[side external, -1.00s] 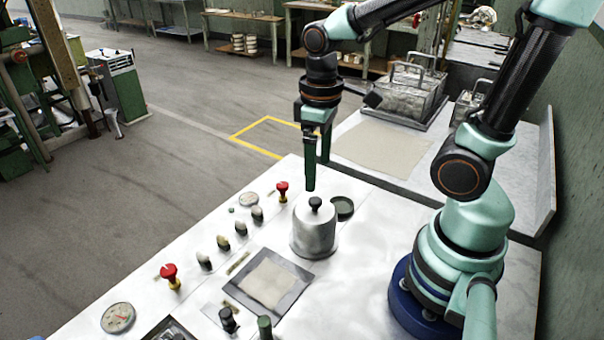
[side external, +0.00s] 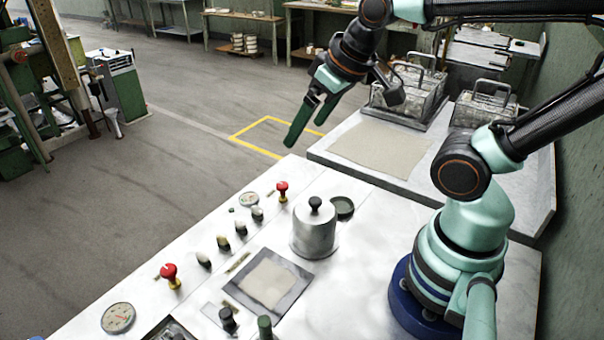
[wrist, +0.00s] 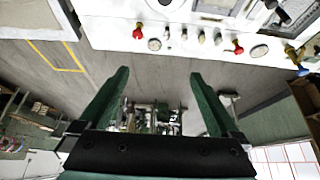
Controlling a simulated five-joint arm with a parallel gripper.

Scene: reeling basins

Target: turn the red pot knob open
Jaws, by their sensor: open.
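Two red knobs on yellow stems stand on the white console: a far one (side external: 281,190) and a near one (side external: 169,272). I cannot tell which is the pot knob. In the wrist view the far knob (wrist: 138,32) is at the upper left and the near knob (wrist: 238,47) at the upper right. A metal pot (side external: 314,232) with a black lid knob stands right of the far red knob. My gripper (side external: 304,133) is open and empty, tilted in the air beyond the console's far end. Its green fingers (wrist: 160,74) point away from both knobs.
Several small dark knobs (side external: 223,243) line the console between the red ones. Round gauges (side external: 118,317) sit near each red knob. A framed pad (side external: 268,283) lies in front of the pot. Metal baskets (side external: 408,93) stand on the back table. Open floor lies to the left.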

